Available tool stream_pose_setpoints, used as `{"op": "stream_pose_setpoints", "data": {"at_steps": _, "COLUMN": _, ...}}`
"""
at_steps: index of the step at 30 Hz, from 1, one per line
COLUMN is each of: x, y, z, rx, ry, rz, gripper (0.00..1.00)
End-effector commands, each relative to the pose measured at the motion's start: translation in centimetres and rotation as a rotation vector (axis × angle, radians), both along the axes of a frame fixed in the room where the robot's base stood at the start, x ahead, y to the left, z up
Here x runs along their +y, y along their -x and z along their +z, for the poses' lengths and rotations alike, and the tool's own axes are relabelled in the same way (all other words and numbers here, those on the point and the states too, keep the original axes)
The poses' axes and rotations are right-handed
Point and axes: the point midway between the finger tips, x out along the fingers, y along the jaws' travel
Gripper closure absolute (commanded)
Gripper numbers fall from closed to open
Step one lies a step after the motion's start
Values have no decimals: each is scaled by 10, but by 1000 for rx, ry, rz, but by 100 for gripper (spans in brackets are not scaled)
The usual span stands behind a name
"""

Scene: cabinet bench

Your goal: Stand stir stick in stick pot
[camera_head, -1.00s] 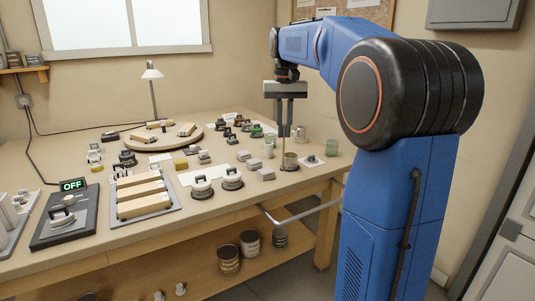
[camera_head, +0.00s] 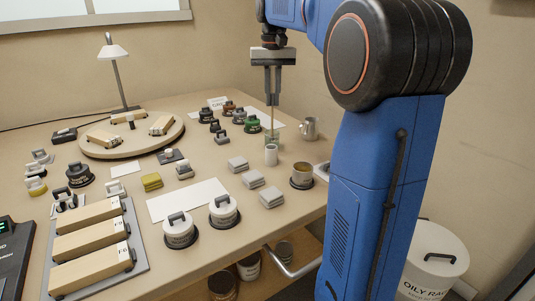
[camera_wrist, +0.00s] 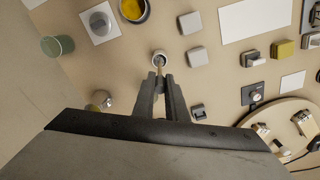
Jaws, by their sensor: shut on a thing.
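My gripper (camera_head: 272,103) is shut on a thin tan stir stick (camera_head: 272,120), which hangs upright below the fingers. The stick also shows in the wrist view (camera_wrist: 160,70), between the fingertips. The stick pot (camera_head: 271,157) is a small pale cylinder on the bench, below my gripper. In the wrist view the pot's round mouth (camera_wrist: 159,56) lies just past the fingertips, and the stick's lower end overlaps it. I cannot tell whether the tip is inside the pot or just above or behind it.
An open tin (camera_head: 302,177) with yellowish contents stands right of the pot. A metal mug (camera_head: 310,129) is behind on the right. Grey blocks (camera_head: 253,179) lie to the left. A green glass (camera_wrist: 58,45) shows in the wrist view. Dark-lidded jars stand behind.

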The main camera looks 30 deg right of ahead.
Motion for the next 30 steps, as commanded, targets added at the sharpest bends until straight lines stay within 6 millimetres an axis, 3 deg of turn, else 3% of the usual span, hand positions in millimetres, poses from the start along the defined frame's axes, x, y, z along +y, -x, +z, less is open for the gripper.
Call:
{"op": "stream_pose_setpoints", "data": {"at_steps": 5, "x": 0, "y": 1, "z": -11, "rx": 2, "ry": -1, "rz": 0, "gripper": 100}}
{"op": "stream_pose_setpoints", "data": {"at_steps": 12, "x": 0, "y": 1, "z": -48, "rx": 1, "ry": 0, "rz": 0, "gripper": 100}}
{"op": "stream_pose_setpoints", "data": {"at_steps": 20, "x": 0, "y": 0, "z": -65, "rx": 1, "ry": 0, "rz": 0, "gripper": 100}}
{"op": "stream_pose_setpoints", "data": {"at_steps": 27, "x": 0, "y": 0, "z": -96, "rx": 1, "ry": 0, "rz": 0, "gripper": 100}}
{"op": "stream_pose_setpoints", "data": {"at_steps": 30, "x": 0, "y": 0, "z": -101, "rx": 1, "ry": 0, "rz": 0, "gripper": 100}}
